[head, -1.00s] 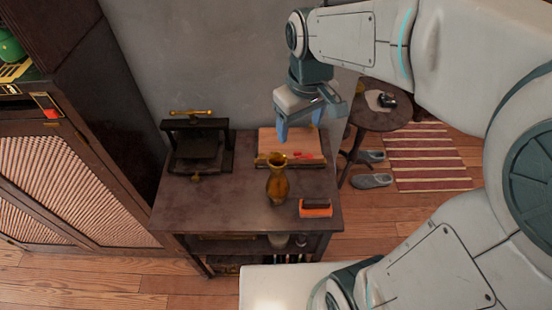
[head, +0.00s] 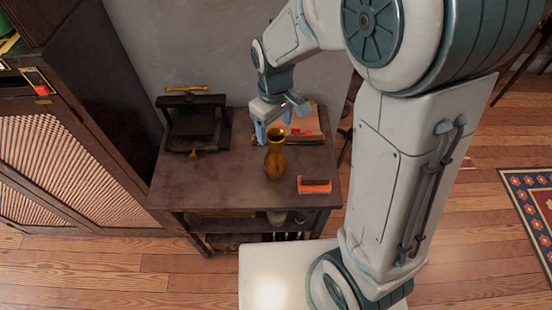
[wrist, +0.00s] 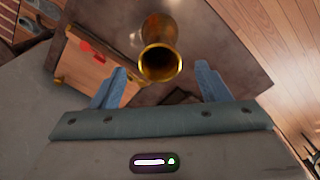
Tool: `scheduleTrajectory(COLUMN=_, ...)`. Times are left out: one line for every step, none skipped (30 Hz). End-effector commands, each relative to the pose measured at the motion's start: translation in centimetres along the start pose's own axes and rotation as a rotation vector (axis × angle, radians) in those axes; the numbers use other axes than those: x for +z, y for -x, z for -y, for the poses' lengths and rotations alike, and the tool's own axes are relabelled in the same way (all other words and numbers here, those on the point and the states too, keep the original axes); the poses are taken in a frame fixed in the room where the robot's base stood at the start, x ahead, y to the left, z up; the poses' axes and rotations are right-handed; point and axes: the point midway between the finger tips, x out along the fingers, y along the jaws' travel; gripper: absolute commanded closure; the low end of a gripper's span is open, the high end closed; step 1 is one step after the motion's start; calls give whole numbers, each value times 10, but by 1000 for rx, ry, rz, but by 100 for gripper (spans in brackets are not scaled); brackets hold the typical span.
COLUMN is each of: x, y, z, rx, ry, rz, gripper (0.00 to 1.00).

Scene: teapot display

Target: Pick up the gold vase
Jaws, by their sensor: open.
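The gold vase (head: 275,158) stands upright on the dark side table (head: 235,185), near its middle. It also shows in the wrist view (wrist: 160,50), with its open mouth facing the camera, beyond and between the two blue fingers. My gripper (head: 273,131) is open and empty. In the head view it hangs just behind and above the vase's rim. In the wrist view my gripper (wrist: 160,86) has one finger on each side of the vase mouth, and the fingers do not appear to touch it. The exact gap in depth is hard to tell.
A black press (head: 194,122) with a gold handle stands at the table's back left. A wooden board or box (head: 310,132) lies behind the vase. An orange and dark block (head: 314,184) lies to its right. A slatted cabinet (head: 60,150) stands at the left.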

Motion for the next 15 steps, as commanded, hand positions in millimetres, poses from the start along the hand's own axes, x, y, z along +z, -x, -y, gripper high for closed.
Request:
scheduleTrajectory(x=1, y=-6, z=0, rx=-2, ry=0, rz=5, gripper=31)
scheduleTrajectory(x=2, y=-10, z=1, rx=-2, ry=0, rz=7, gripper=31)
scheduleTrajectory(x=2, y=-16, z=0, rx=-2, ry=1, rz=6, gripper=31)
scheduleTrajectory(x=3, y=-20, z=0, rx=-2, ry=1, rz=7, gripper=31)
scheduleTrajectory(x=3, y=-25, z=0, rx=-2, ry=1, rz=7, gripper=31)
scheduleTrajectory(x=3, y=-31, z=0, rx=-2, ry=1, rz=6, gripper=31)
scheduleTrajectory(x=3, y=-35, z=0, rx=-2, ry=1, rz=6, gripper=31)
scheduleTrajectory(x=3, y=-38, z=0, rx=-2, ry=1, rz=5, gripper=31)
scheduleTrajectory(x=3, y=-42, z=0, rx=-2, ry=0, rz=3, gripper=31)
scheduleTrajectory(x=3, y=-44, z=0, rx=-2, ry=0, rz=4, gripper=31)
scheduleTrajectory(x=3, y=-46, z=0, rx=-1, ry=0, rz=3, gripper=31)
scheduleTrajectory(x=3, y=-48, z=0, rx=-1, ry=0, rz=2, gripper=31)
scheduleTrajectory(x=2, y=-48, z=0, rx=0, ry=0, rz=1, gripper=31)
scheduleTrajectory(x=2, y=-48, z=0, rx=0, ry=0, rz=1, gripper=31)
scheduleTrajectory(x=2, y=-49, z=0, rx=0, ry=0, rz=1, gripper=31)
